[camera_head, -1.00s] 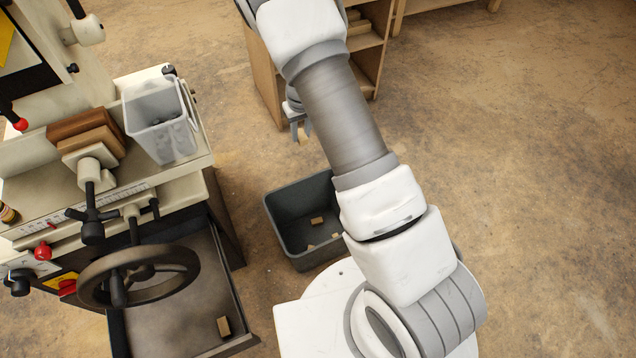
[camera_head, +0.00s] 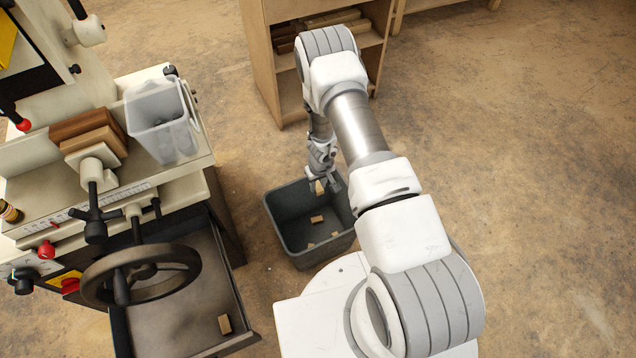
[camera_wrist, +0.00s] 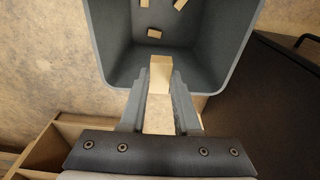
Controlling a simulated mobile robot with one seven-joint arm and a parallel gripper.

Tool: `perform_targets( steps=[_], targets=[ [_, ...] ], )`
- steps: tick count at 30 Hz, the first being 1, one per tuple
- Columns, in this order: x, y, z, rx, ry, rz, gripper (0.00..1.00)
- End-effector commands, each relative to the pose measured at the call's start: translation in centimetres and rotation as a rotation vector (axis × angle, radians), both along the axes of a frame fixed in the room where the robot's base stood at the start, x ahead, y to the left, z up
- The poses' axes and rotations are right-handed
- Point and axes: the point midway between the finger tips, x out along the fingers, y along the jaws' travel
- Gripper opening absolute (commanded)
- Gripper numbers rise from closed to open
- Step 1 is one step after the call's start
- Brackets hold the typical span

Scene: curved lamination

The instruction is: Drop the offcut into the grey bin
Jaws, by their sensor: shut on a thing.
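The offcut is a small pale wood block (camera_wrist: 160,75), held between the fingertips of my gripper (camera_wrist: 160,88) in the wrist view. My gripper (camera_head: 322,185) is shut on it and also shows in the head view, over the back right part of the grey bin. The offcut (camera_head: 319,187) shows there as a small tan patch at the fingertips. The grey bin (camera_head: 284,232) stands open on the floor, and its wall (camera_wrist: 108,45) shows in the wrist view. Several small wood pieces lie on its bottom.
A machine with a handwheel (camera_head: 140,274) stands at left, with an open drawer (camera_head: 190,320) holding one wood block (camera_head: 224,324). A translucent tub (camera_head: 155,115) sits on the machine. A wooden shelf (camera_head: 268,70) stands behind the bin. Floor at right is clear.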

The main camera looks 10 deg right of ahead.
Motion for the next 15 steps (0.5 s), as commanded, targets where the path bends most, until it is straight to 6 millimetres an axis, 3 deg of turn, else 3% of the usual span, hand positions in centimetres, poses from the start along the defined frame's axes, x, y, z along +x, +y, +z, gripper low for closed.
perform_targets(
  steps=[6, 15],
  targets=[
    [-0.1, 0.0, -3.0, 0.000, 0.002, 0.000, 0.00],
    [0.0, 0.0, -5.3, 0.000, 0.002, -0.001, 0.00]
  ],
)
